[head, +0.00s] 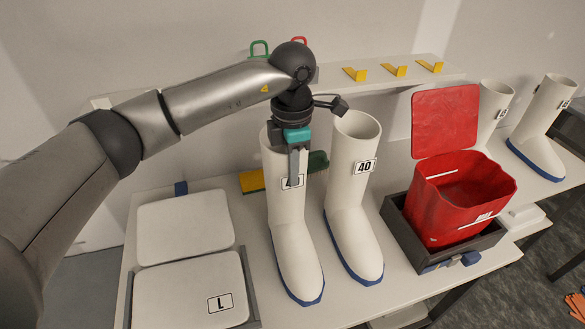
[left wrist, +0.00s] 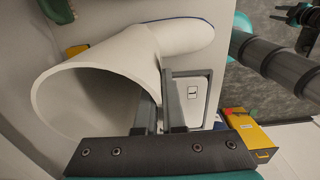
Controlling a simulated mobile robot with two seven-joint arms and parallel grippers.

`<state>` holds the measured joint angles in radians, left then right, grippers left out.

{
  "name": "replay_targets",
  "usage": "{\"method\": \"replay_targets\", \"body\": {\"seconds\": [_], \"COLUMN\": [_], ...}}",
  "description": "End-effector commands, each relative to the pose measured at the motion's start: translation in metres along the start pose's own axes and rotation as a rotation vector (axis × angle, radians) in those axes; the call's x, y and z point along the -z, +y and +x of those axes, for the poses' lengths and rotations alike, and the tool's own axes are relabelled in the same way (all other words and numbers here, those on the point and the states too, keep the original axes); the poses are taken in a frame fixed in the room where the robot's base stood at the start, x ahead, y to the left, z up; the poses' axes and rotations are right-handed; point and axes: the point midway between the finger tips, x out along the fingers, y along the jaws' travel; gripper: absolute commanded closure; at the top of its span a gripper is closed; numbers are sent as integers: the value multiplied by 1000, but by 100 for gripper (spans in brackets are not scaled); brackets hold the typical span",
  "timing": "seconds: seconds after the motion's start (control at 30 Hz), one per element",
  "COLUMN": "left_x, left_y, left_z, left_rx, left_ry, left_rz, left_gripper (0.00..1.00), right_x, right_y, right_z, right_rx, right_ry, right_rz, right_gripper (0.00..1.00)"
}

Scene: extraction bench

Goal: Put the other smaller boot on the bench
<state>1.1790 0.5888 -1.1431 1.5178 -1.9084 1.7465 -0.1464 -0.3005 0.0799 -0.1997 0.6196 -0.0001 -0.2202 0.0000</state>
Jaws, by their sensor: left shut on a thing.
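A white boot (head: 290,235) with a blue sole stands upright on the bench (head: 335,307), left of a second white boot (head: 350,205) labelled 40. Whether its sole bears fully on the bench I cannot tell. My left gripper (head: 294,180) is shut on the left boot's upper shaft and partly covers its label. In the left wrist view the boot (left wrist: 185,38) shows its open top facing the camera, with the fingers (left wrist: 158,90) at the right side of its rim.
A red tub (head: 455,215) sits in a grey tray right of the boots. Two white pads (head: 185,225) lie left, the nearer marked L. More white boots (head: 545,115) stand far right. A shelf with yellow hooks (head: 395,70) runs behind.

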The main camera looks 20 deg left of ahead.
Motion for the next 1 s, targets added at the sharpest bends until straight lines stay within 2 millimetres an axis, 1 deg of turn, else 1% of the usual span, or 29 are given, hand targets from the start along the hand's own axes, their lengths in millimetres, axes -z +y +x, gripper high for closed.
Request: {"method": "replay_targets", "body": {"seconds": [0.2,0.33,0.37,0.6,0.87,0.97,1.0], "left_x": [-1,-1,-1,-1,0,-1,-1], "left_y": [1,1,0,0,0,1,1], "left_z": [-2,1,2,2,1,-4,-9], "left_rx": [-4,-4,-1,-1,-1,-3,-4], "left_ry": [-6,-6,-2,-2,-2,-4,-6], "left_rz": [1,1,1,1,1,1,1], "left_gripper": [100,100,90,64,64,64,64], "right_x": [1,1,1,1,1,1,1], "right_y": [0,0,0,0,0,0,0], "right_z": [0,4,3,2,2,-1,1], "right_rx": [0,-1,-1,-1,-1,-1,-1], "right_ry": [1,2,2,2,2,2,2], "right_rz": [0,0,0,-1,-1,-1,-1], "right_gripper": [64,64,64,64,64,64,64]}}
